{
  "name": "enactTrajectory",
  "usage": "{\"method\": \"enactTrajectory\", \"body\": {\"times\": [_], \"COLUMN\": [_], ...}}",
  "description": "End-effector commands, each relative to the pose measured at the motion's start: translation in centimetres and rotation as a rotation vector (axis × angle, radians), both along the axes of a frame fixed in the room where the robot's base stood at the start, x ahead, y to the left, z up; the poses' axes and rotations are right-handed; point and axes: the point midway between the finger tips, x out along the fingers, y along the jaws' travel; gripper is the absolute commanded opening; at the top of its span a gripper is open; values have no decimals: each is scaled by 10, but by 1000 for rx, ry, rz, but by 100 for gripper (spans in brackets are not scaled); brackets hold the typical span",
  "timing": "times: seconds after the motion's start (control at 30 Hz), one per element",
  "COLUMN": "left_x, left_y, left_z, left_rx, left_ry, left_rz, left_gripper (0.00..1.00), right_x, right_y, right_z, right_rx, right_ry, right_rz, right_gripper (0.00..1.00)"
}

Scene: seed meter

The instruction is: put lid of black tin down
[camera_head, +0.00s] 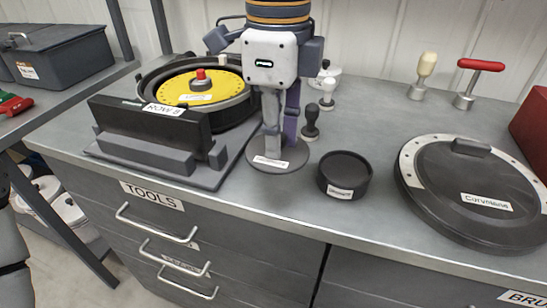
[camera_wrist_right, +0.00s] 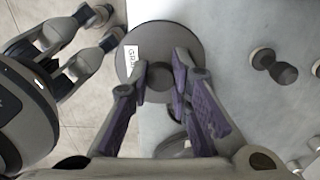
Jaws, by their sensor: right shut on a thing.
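My right gripper (camera_head: 272,150) points down in the head view and is shut on the knob of a round dark grey lid (camera_head: 281,160) with a white label. In the right wrist view the lid (camera_wrist_right: 187,40) lies beneath the fingers (camera_wrist_right: 160,85), partly over the bench's front edge. I cannot tell whether it touches the bench top. The black tin (camera_head: 345,172), round and labelled, stands uncovered just right of the lid in the head view. My left gripper (camera_wrist_right: 112,28) shows at the upper left of the right wrist view, its fingers apart and empty.
A seed meter with a yellow disc (camera_head: 205,88) and a black block labelled ROW 8 (camera_head: 150,118) stand left of the lid. A large round black cover (camera_head: 470,185) lies on the right. A dark knobbed tool (camera_head: 311,122) stands behind. Bench (camera_head: 400,250) is clear before the tin.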

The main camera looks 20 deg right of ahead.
Motion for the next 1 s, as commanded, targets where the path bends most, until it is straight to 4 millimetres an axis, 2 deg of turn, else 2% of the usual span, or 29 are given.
{"method": "enactTrajectory", "body": {"times": [0.03, 0.1, 0.2, 0.33, 0.5, 0.83, 0.87, 0.9, 0.93, 1.0], "left_x": [0, -1, -1, -1, 1, 0, 0, 0, 0, 0], "left_y": [0, 0, 0, 0, 0, 0, 0, 0, 0, 0], "left_z": [0, 0, 0, -1, 1, 1, 1, 1, 1, 1], "left_rx": [0, 0, 0, 0, 0, 0, 0, 0, 0, 0], "left_ry": [1, 2, 3, 3, -3, -2, -2, -2, -2, -2], "left_rz": [0, 0, 0, 0, 0, 0, 0, 0, 0, 0], "left_gripper": [40, 40, 40, 40, 40, 40, 40, 40, 40, 40], "right_x": [8, 17, 26, 35, 35, 35, 35, 35, 35, 35], "right_y": [-2, -5, -7, -10, -10, -10, -10, -10, -10, -10], "right_z": [-12, -24, -33, -45, -74, -78, -77, -77, -77, -78], "right_rx": [-1, -1, -1, 0, -1, 0, 0, 0, 0, 0], "right_ry": [6, 3, 1, 1, -1, -1, -2, -2, -2, -1], "right_rz": [0, 1, 2, 1, 1, 2, 2, 1, 1, 1], "right_gripper": [0, 0, 0, 0, 0, 0, 25, 34, 39, 39]}}
